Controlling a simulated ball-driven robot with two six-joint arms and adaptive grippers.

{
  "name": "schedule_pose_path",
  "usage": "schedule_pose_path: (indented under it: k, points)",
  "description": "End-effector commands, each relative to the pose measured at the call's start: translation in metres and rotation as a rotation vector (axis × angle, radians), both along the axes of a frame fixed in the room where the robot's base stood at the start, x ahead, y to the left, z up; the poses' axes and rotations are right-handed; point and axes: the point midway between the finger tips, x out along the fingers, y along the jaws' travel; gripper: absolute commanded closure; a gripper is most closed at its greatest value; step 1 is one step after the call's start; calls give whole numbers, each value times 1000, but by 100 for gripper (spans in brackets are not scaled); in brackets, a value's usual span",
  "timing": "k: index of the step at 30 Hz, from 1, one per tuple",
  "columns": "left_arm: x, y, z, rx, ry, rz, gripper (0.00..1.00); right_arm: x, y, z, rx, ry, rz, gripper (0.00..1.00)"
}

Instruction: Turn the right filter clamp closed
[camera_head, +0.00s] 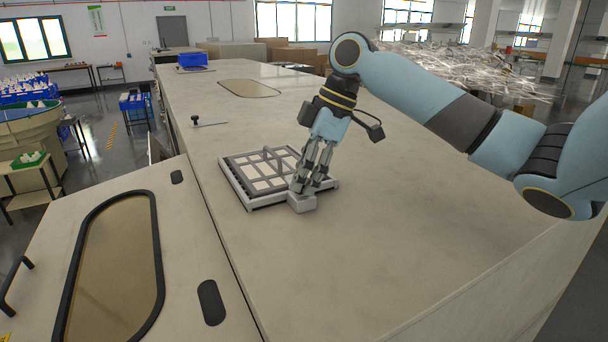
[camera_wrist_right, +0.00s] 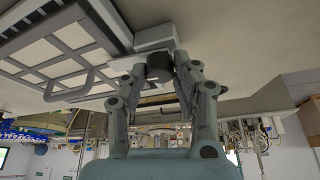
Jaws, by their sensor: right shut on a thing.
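The filter frame (camera_head: 232,182) is a grey grid with pale panels and a raised handle, lying on the bench top. The right filter clamp is a light grey block (camera_head: 302,203) at the frame's near right corner. In the right wrist view the clamp's block (camera_wrist_right: 155,37) carries a dark round knob (camera_wrist_right: 160,66). My right gripper (camera_head: 303,188) points down at the clamp. In the wrist view its two fingers (camera_wrist_right: 160,78) are shut on the dark knob. How far the clamp is turned cannot be told. My left gripper is not in view.
The pale bench top (camera_head: 350,250) is clear in front and right of the frame. A small black-knobbed lever (camera_head: 207,122) lies behind it, with an oval panel (camera_head: 249,89) and a blue bin (camera_head: 193,61) farther back. A lower cabinet with an oval window stands left.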

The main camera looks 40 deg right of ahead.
Motion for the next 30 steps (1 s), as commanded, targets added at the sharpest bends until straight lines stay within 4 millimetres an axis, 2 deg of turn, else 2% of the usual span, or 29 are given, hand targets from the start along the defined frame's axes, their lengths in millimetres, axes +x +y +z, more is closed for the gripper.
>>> schedule_pose_path:
  k: [9, 22, 23, 27, 28, 30]
  points:
    - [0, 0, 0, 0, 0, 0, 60, 1, 0, 1, 0, -2, 84, 100]
    - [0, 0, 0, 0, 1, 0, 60, 1, 0, 1, 0, -2, 93, 100]
    - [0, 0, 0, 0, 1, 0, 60, 1, 0, 1, 0, -2, 93, 70]
    - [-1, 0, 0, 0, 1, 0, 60, 1, 0, 0, -1, -1, 92, 52]
    - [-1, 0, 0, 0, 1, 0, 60, 1, 0, 0, -1, -1, 92, 49]
    - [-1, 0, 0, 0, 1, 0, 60, 1, 0, 0, -1, -1, 92, 49]
